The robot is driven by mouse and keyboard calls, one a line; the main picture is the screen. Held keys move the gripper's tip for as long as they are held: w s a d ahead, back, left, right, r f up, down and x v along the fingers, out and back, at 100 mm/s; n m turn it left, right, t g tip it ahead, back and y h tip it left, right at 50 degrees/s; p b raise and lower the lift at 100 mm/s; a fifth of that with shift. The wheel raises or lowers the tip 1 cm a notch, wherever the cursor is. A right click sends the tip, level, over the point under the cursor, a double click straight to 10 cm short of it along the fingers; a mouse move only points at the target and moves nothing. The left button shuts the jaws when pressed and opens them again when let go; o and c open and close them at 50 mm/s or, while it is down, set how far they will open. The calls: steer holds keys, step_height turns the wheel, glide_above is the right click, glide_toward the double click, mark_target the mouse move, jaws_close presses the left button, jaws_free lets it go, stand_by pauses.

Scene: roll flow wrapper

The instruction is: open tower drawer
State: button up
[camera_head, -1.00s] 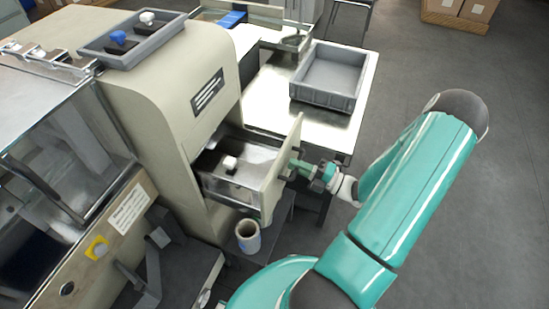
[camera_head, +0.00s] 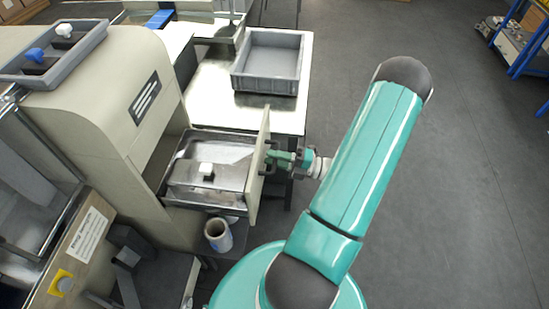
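The tower drawer (camera_head: 208,172) sticks out from the beige machine tower (camera_head: 112,105), pulled well open. Its metal tray shows from above with a small white block (camera_head: 206,169) inside. The drawer's beige front panel (camera_head: 258,165) faces right. My green gripper (camera_head: 272,160) is at the handle on the outer side of this panel, at the end of my teal arm. The fingers are small and partly merge with the handle, so their closure on it cannot be made out.
A white cup (camera_head: 217,235) stands just below the drawer on a dark surface. A grey bin (camera_head: 269,62) sits on the white table (camera_head: 240,112) behind. A grey tray (camera_head: 58,53) rests on top of the tower. Open floor lies to the right.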

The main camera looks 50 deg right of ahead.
steer(key=shift+s, duration=0.1)
steer(key=v, duration=1.3)
steer(key=shift+s+d, duration=0.2)
steer(key=shift+d, duration=0.05)
